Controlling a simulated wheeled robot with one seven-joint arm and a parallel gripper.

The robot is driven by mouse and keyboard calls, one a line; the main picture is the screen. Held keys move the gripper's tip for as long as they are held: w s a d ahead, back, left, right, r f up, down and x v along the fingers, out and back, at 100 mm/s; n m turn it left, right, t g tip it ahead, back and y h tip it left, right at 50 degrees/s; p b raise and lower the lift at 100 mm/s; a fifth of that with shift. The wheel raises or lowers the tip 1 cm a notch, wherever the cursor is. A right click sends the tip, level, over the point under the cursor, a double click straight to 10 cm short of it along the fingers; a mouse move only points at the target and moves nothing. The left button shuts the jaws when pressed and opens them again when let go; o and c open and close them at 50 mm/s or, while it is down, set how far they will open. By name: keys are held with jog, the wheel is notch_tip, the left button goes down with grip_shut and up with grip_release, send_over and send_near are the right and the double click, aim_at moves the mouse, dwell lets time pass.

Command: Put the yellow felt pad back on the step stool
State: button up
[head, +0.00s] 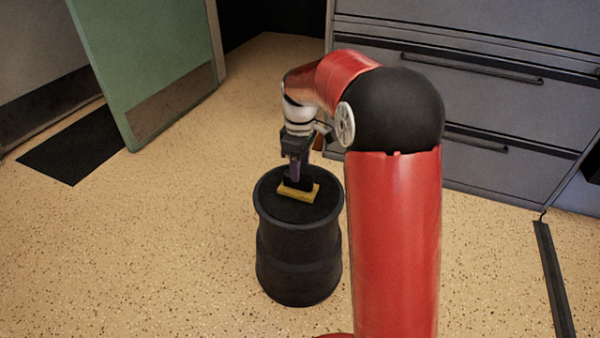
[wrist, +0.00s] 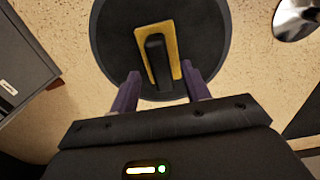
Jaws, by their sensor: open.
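The yellow felt pad (head: 312,192) lies flat on the round top of the black step stool (head: 300,255), with a black block-like grip on its upper face. In the wrist view the pad (wrist: 143,42) and its black grip (wrist: 158,62) sit near the middle of the stool's dark top (wrist: 112,45). My gripper (head: 297,178) points down over the stool. In the wrist view my gripper (wrist: 159,73) is open, its two purple fingers on either side of the near end of the pad and grip. I cannot tell whether the fingers touch anything.
A grey drawer cabinet (head: 470,95) stands behind and right of the stool. A green door panel (head: 150,65) and a black floor mat (head: 62,145) are at left. Speckled floor (head: 150,240) is clear left of the stool. A shiny metal object (wrist: 298,16) shows in the wrist view.

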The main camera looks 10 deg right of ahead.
notch_tip(320, 180, up, 7)
jog(key=p, duration=0.1)
jog(key=s+r+m+t, duration=0.1)
jog(key=s+r+m, duration=0.25)
jog(key=s, duration=0.35)
jog(key=s+r+m+t, duration=0.2)
jog(key=s+r, duration=0.2)
jog(key=s, duration=0.4)
jog(key=s+f+m+t, duration=0.1)
jog(key=s+f+m, duration=0.1)
jog(key=s, duration=0.5)
jog(key=s+f+m+t, duration=0.1)
jog(key=s+f+m, duration=0.1)
jog(key=s, duration=0.4)
jog(key=shift+s+a+f+m+t, duration=0.15)
jog(key=shift+s+m+t, duration=0.2)
jog(key=shift+m, duration=0.3)
notch_tip(320, 180, up, 9)
jog(key=p, duration=0.9)
